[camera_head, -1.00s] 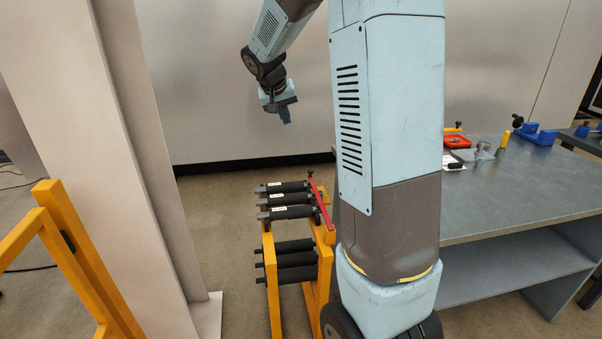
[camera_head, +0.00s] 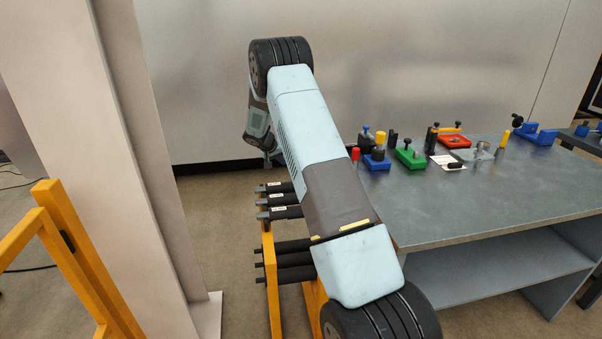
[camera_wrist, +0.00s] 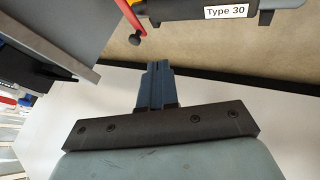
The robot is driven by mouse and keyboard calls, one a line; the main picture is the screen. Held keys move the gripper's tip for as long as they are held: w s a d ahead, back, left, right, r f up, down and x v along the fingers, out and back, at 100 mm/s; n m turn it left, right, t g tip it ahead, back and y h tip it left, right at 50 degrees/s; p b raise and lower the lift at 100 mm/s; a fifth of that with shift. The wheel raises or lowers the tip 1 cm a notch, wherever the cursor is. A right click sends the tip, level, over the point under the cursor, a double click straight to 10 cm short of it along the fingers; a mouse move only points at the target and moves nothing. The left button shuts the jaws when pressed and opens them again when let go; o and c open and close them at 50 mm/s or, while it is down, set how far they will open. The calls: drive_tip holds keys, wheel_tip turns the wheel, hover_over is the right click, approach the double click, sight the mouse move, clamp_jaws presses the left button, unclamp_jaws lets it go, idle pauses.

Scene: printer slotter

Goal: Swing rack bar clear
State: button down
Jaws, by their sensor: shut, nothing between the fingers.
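The yellow rack (camera_head: 271,292) stands on the floor left of the table, with dark rollers (camera_head: 279,213) in an upper and a lower group. My arm hides its right side and the red bar in the head view. The wrist view shows the red bar (camera_wrist: 127,14) with a dark knob (camera_wrist: 135,39) at its end, beside a roller labelled "Type 30" (camera_wrist: 190,9). My gripper (camera_wrist: 157,66) is shut and empty, its fingertips apart from the knob in the picture. In the head view my gripper (camera_head: 274,157) is partly hidden, above and behind the rack.
The grey table (camera_head: 470,205) stands to the right, with blue, green and red fixtures along its back. A pale column (camera_head: 125,150) and a yellow frame (camera_head: 75,260) are at left. A pale wall (camera_head: 200,80) stands behind; the floor between column and rack is clear.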

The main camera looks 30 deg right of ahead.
drive_tip(key=shift+w+d+f, duration=0.1)
drive_tip(key=shift+w+f, duration=0.1)
drive_tip(key=shift+f, duration=0.3)
drive_tip(key=shift+w+d+f, duration=0.1)
drive_tip(key=shift+w+f, duration=0.05)
drive_tip(key=shift+f, duration=0.3)
drive_tip(key=shift+f, duration=0.1)
drive_tip(key=x, duration=1)
drive_tip(key=shift+d, duration=0.15)
drive_tip(key=shift+s+d+r, duration=0.15)
drive_tip(key=shift+s+d, duration=0.05)
drive_tip(key=shift+d, duration=0.4)
drive_tip(key=shift+s+d+r, duration=0.2)
drive_tip(key=shift+d, duration=0.35)
drive_tip(key=shift+s+d, duration=0.15)
drive_tip(key=shift+d, duration=0.5)
drive_tip(key=shift+a, duration=0.1)
